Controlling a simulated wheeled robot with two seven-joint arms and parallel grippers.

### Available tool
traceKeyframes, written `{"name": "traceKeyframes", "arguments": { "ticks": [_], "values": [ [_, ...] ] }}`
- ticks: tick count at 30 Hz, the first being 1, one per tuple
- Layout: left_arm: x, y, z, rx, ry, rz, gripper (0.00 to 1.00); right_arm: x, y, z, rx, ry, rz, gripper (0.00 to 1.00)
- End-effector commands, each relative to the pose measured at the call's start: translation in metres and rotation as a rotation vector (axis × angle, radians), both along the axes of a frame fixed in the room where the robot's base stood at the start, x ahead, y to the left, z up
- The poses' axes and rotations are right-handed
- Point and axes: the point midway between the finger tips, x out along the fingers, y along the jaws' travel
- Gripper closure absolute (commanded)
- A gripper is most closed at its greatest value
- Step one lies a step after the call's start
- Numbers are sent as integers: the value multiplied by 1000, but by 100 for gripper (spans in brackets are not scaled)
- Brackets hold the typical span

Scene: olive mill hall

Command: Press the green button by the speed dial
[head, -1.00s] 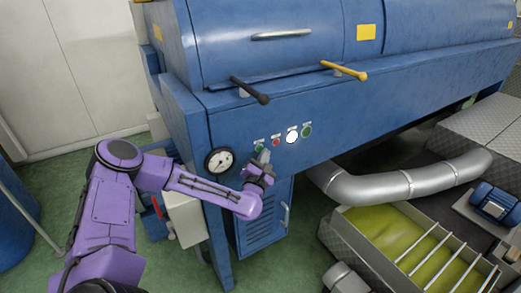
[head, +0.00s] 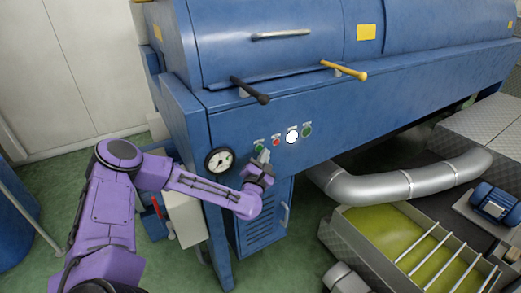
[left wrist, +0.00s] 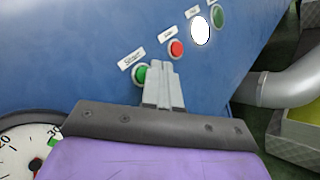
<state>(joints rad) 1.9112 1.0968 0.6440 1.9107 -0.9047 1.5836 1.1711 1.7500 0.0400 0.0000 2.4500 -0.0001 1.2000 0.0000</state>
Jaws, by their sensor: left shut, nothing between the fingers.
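A round white gauge (head: 219,161) with a dark rim is on the blue machine's front panel; its numbered face also shows in the left wrist view (left wrist: 22,152). To its right run a green button (head: 259,147), a red button (head: 276,142), a bright white disc (head: 292,136) and another green button (head: 307,131). My left gripper (head: 265,155) is shut and empty, its tips just below the row. In the left wrist view its tips (left wrist: 162,68) overlap the right edge of the nearer green button (left wrist: 140,75); contact cannot be told. My right gripper is out of view.
A black-knobbed lever (head: 250,90) and a yellow lever (head: 344,70) stick out above the panel. A grey pipe (head: 400,184) and an open tank of green liquid (head: 355,258) stand at the lower right.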

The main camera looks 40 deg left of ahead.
Motion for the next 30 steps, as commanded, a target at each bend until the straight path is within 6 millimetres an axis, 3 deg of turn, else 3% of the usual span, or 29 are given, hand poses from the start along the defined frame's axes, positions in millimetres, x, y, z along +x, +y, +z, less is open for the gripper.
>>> {"name": "traceKeyframes", "arguments": {
  "ticks": [30],
  "values": [
    [5, 12, 0, 0, -1, 1, 100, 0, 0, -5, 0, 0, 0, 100]
  ]
}}
